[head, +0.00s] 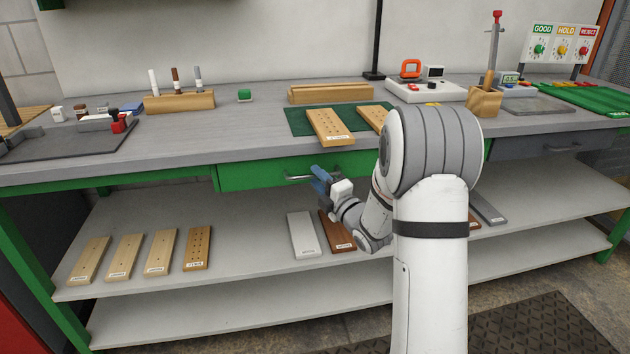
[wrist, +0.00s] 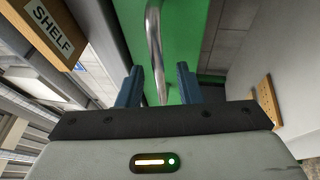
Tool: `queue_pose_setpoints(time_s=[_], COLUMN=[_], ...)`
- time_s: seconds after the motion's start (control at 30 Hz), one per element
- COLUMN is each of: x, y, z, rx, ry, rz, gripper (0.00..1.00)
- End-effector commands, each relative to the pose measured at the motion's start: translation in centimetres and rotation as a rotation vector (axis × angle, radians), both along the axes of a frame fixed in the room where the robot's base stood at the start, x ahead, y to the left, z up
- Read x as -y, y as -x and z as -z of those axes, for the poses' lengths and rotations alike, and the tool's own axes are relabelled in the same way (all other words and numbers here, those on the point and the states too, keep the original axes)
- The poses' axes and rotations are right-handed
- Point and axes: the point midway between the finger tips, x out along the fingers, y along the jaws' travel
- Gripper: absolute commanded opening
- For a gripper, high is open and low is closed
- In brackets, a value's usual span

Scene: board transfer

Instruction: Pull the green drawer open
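The green drawer (head: 240,176) is under the workbench top, and its front looks flush with the bench. Its metal bar handle (head: 299,177) runs along the front. My gripper (head: 319,180) is in front of the drawer, close to the handle. In the wrist view the green drawer front (wrist: 185,40) fills the upper middle. The handle (wrist: 154,50) reaches down between the two blue fingers of my gripper (wrist: 160,88). The fingers are apart, with a gap on both sides of the handle. My arm hides the drawer's right part in the head view.
Above the drawer, wooden boards (head: 330,127) lie on a green mat (head: 298,122) on the bench. The lower shelf (head: 250,262) holds several boards, including a white one (head: 303,234) and a brown one (head: 337,231) below my gripper. A grey drawer (head: 550,145) is at right.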

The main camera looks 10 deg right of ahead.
Motion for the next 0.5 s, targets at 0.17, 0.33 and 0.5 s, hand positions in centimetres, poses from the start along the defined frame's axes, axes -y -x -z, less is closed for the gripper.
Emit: queue_pose_setpoints(time_s=[0.17,0.33,0.5], x=[-0.1,-0.06,-0.02], y=[-0.23,-0.21,-0.2], z=[-0.06,-0.07,-0.07], rx=[0.0,0.0,0.0], ry=[-0.001,0.0,0.0], rz=[0.0,0.001,0.001], gripper=[0.32,0.28,0.14])
